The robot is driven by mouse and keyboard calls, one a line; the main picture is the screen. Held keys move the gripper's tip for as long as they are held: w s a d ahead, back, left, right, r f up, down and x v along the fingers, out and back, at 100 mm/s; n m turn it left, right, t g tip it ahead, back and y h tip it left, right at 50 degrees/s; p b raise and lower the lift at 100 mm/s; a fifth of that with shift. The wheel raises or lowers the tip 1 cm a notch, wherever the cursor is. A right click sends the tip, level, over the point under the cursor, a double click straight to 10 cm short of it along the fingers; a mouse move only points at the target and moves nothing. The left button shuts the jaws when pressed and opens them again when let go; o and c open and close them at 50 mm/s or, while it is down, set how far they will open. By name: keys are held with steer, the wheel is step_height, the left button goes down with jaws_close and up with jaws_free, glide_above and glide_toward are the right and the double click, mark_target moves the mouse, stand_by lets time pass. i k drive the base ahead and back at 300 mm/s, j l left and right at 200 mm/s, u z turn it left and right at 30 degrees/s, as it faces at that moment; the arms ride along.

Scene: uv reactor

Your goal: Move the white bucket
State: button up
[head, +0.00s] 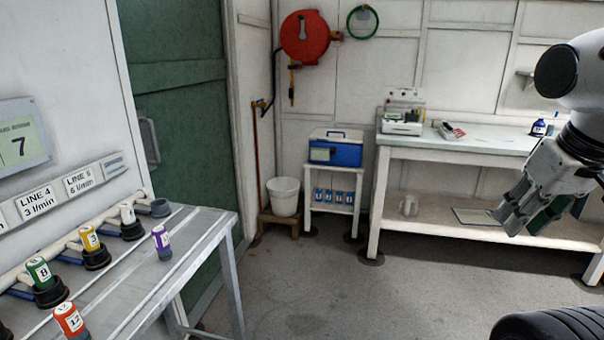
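The white bucket (284,199) stands upright on a low wooden stand (279,222) by the back wall, in the middle of the head view. It is left of a small white shelf stand and right of the green door. Its inside is mostly out of sight. My gripper (522,216) is at the right of the view, well in front of the bucket and far from it. Its fingers point down and left. A dark green shape lies beside the fingers, and I cannot tell if it is part of the gripper or whether the fingers are open.
A metal bench (207,222) with coloured numbered bottles stands at the left front. A white workbench (440,147) fills the back right. The small stand (331,199) holds a blue box (340,152). A red hose reel (305,38) hangs above. The grey floor (330,290) between is clear.

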mark_target(284, 197)
steer(key=i+l+z, duration=0.1)
steer(key=i, duration=0.9)
steer(key=i+l+z, duration=0.1)
steer(key=i, duration=0.95)
steer(key=i+j+u, duration=0.15)
steer(key=i+u, duration=0.15)
steer(key=i, duration=0.5)
steer(key=i+u, duration=0.3)
steer(key=i, duration=0.45)
steer(key=i+l+u, duration=0.3)
steer(key=i, duration=0.5)
steer(key=j, duration=0.1)
